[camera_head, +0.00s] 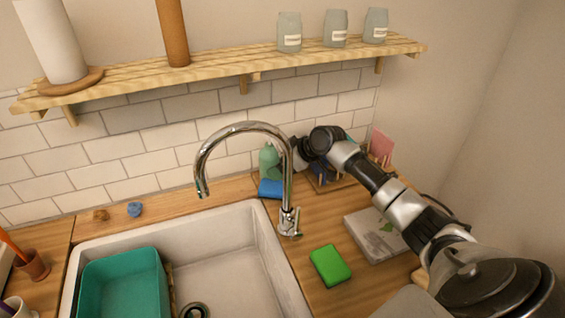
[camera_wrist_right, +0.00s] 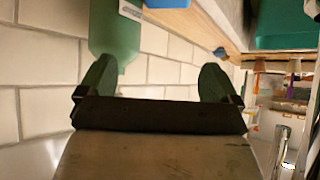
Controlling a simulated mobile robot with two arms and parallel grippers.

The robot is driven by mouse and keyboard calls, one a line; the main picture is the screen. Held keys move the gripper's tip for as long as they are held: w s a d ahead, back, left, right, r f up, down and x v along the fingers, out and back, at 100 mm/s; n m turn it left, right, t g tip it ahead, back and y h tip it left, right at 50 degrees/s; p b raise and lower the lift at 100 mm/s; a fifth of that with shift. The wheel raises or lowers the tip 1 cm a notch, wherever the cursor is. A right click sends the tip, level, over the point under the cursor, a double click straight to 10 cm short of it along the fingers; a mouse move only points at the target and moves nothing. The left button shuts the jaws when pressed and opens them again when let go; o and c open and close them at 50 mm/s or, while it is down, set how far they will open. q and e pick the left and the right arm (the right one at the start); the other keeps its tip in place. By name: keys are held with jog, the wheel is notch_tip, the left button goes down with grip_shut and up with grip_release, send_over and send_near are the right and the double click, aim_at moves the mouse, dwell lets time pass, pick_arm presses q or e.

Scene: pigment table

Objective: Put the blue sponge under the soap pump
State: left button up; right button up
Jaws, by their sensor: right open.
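The blue sponge (camera_head: 270,188) lies on the wooden counter behind the sink, directly in front of the green soap pump bottle (camera_head: 268,160). Part of the sponge shows at the top edge of the right wrist view (camera_wrist_right: 168,3). The bottle (camera_wrist_right: 115,35) shows there beside the left-hand finger; its pump top cannot be made out. My right gripper (camera_head: 288,157) is close to the right of the bottle, partly hidden by the faucet. In the wrist view it (camera_wrist_right: 160,70) is open, with nothing held between its fingers. My left gripper is out of view.
The faucet (camera_head: 288,190) rises just in front of my right gripper. A green sponge (camera_head: 330,265) and a pale box (camera_head: 375,236) lie on the right counter. A rack (camera_head: 325,178) stands behind my right arm. A teal tub (camera_head: 125,285) sits in the sink.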

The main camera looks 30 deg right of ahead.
jog(key=b+v, duration=0.2)
jog(key=v, duration=1)
jog(key=shift+r, duration=0.45)
